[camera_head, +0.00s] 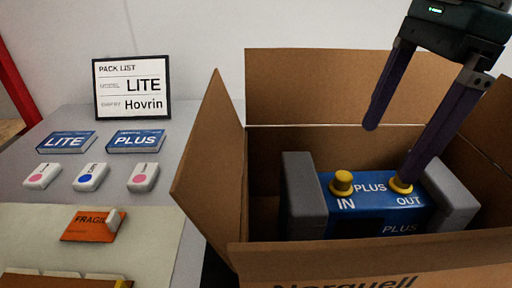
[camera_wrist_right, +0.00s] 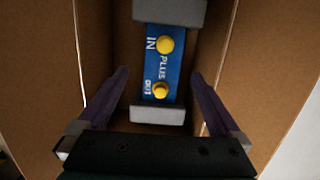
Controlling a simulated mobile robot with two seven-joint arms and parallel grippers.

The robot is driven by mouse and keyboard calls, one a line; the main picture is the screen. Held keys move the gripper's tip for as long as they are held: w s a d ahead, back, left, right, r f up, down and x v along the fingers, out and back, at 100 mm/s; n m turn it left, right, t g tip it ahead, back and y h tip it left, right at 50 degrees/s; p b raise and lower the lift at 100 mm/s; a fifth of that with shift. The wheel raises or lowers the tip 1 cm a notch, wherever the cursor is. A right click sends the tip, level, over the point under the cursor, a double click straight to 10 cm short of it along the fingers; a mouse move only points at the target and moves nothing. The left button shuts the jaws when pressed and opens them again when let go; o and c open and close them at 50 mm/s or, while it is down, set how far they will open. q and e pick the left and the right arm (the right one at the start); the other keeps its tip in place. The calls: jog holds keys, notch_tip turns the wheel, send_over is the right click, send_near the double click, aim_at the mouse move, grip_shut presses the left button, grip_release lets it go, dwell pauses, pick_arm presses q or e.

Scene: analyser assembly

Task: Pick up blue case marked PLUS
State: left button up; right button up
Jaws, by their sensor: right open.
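The blue case marked PLUS (camera_head: 372,212) sits inside an open cardboard box (camera_head: 335,260), between two grey end blocks. Two yellow knobs on its top are marked IN and OUT. My right gripper (camera_head: 388,153) is open above the case, its fingers pointing down into the box. One finger overlaps the OUT knob in the head view; I cannot tell if it touches. In the right wrist view the case (camera_wrist_right: 160,62) lies between the open fingers (camera_wrist_right: 160,76), with nothing held. My left gripper is not in view.
Box flaps stand up around the opening, one at the left (camera_head: 212,150). A pack list sign (camera_head: 132,88) reads LITE, Hovrin. Flat blue LITE (camera_head: 66,142) and PLUS (camera_head: 136,141) packs, several white pieces and an orange FRAGILE item (camera_head: 88,225) lie on the grey table (camera_head: 180,160).

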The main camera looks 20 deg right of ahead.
aim_at(370, 188)
jog(key=shift+w+d+f+h, duration=0.2)
jog(key=shift+d+f+h, duration=0.1)
jog(key=shift+d+f, duration=0.2)
jog(key=f, duration=0.3)
jog(key=shift+s+d+f, duration=0.1)
jog(key=shift+s+f, duration=0.1)
jog(key=shift+f, duration=0.05)
jog(key=f, duration=0.4)
jog(key=a+f, duration=0.1)
jog(key=shift+w+f, duration=0.25)
jog(key=shift+f, duration=0.15)
jog(key=shift+c, duration=0.2)
grip_shut()
jog(key=shift+r, duration=0.15)
